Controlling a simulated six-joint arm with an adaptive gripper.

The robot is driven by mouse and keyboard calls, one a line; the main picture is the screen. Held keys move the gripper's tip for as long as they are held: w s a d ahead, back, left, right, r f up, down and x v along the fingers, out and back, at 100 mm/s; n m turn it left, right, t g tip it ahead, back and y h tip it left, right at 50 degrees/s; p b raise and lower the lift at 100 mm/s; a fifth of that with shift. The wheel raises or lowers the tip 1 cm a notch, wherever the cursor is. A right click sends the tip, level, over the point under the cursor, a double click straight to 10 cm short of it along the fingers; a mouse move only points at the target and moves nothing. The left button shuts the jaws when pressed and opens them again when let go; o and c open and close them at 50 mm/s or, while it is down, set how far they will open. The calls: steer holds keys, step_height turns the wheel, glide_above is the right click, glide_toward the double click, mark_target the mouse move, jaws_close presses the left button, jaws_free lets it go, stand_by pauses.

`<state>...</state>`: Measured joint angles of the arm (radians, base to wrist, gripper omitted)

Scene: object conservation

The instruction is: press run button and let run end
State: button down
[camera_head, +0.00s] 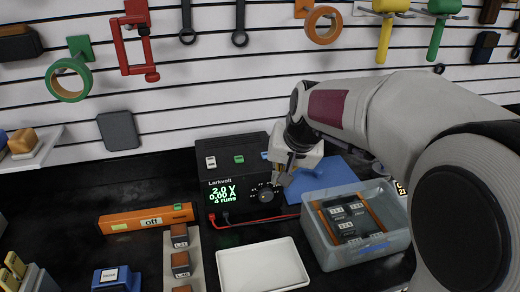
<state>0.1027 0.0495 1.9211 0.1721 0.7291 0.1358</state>
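A black Larkvolt power supply (204,172) stands against the back wall. Its green display (222,195) reads 2.0 V, 0.00 A and a number of runs. On its top are a white button (211,162), a green button (239,159) and a blue button (264,155); no button is legibly marked run. A round knob (266,195) is on its front. My gripper (284,178) points down at the right front of the supply, close to the knob. Its fingertips are small and partly hidden, so contact and opening cannot be told.
An orange bar (112,223) marked "off" lies left. A strip with dark blocks (180,262) and an empty white tray (262,266) are in front. A clear bin (325,257) holding dark blocks stands right, under my arm. A red lead (282,217) runs from the supply.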

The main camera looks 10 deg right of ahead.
steer(key=m+t, duration=0.2)
glide_toward(263, 152)
steer(key=shift+s+a+f, duration=0.2)
steer(key=shift+s+f, duration=0.05)
steer(key=shift+s, duration=0.15)
steer(key=w+r+m+t, duration=0.1)
steer(key=w+r+t, duration=0.1)
steer(key=w+r, duration=0.2)
steer(key=shift+w+d+r+m, duration=0.2)
steer(key=shift+w+r+m, duration=0.2)
steer(key=shift+r, duration=0.3)
steer(key=shift+f, duration=0.15)
steer(key=shift+f, duration=4.3)
steer(key=shift+s+f, duration=0.1)
steer(key=shift+f, duration=0.75)
steer(key=shift+r, duration=0.85)
